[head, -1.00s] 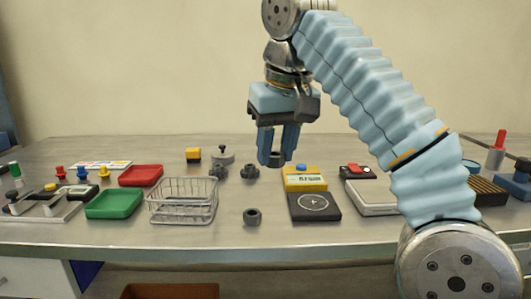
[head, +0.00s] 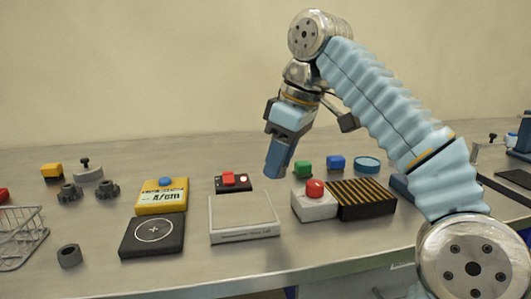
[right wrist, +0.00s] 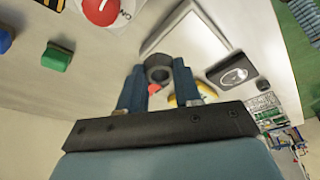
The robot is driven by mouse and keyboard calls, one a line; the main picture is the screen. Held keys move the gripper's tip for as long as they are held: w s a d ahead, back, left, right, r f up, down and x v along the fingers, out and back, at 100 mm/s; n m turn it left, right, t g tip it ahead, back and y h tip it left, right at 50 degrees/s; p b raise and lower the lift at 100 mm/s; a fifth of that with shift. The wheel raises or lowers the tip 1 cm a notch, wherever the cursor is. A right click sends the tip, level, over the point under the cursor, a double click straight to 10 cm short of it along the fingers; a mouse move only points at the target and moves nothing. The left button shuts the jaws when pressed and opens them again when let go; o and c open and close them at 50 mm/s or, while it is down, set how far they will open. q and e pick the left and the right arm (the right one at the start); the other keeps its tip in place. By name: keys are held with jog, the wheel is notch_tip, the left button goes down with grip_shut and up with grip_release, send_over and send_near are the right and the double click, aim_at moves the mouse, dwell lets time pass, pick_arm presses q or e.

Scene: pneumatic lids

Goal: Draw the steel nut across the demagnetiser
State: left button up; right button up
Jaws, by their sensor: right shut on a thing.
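My right gripper (head: 277,174) is shut on the steel nut, a dark grey ring that shows between the fingertips in the right wrist view (right wrist: 158,74). In the head view the fingers hide the nut. The demagnetiser seems to be the flat light-grey box (head: 243,230) with a small label on its front edge; the label is too small to read surely. It also shows beyond the nut in the right wrist view (right wrist: 190,36). The gripper is tilted and held above the bench, near the box's back right corner in the head view. My left gripper is not in view.
A red switch box (head: 233,182) sits behind the grey box. A yellow meter (head: 161,198) and black pad (head: 152,236) stand left, a red-button box (head: 314,202) and striped block (head: 362,199) right. Another dark nut (head: 69,256) lies near the front.

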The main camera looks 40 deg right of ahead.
aim_at(282, 177)
jog(key=shift+f, duration=1.25)
jog(key=shift+f+b, duration=0.75)
jog(key=shift+f, duration=0.55)
jog(key=shift+w+a+r+b, duration=0.1)
jog(key=shift+w+a+b, duration=0.1)
jog(key=shift+w+a, duration=0.6)
jog(key=shift+w+a+f+b, duration=0.15)
jog(key=shift+w+a, duration=0.25)
jog(key=shift+a, duration=0.75)
jog(key=shift+w+a+r+b, duration=0.2)
jog(key=shift+w+a, duration=0.4)
jog(key=shift+a, duration=0.35)
jog(key=shift+w+a, duration=0.65)
jog(key=shift+a, duration=0.45)
jog(key=shift+w+a, duration=0.65)
jog(key=shift+a, duration=0.4)
jog(key=shift+w+a, duration=0.65)
jog(key=shift+a, duration=0.45)
jog(key=shift+w+a+r+p, duration=0.2)
jog(key=shift+a+r+p, duration=0.1)
jog(key=shift+r+p, duration=0.3)
jog(key=shift+w+a+r+p, duration=0.2)
jog(key=shift+a+r+p, duration=0.05)
jog(key=shift+r+p, duration=0.3)
jog(key=shift+r, duration=1.75)
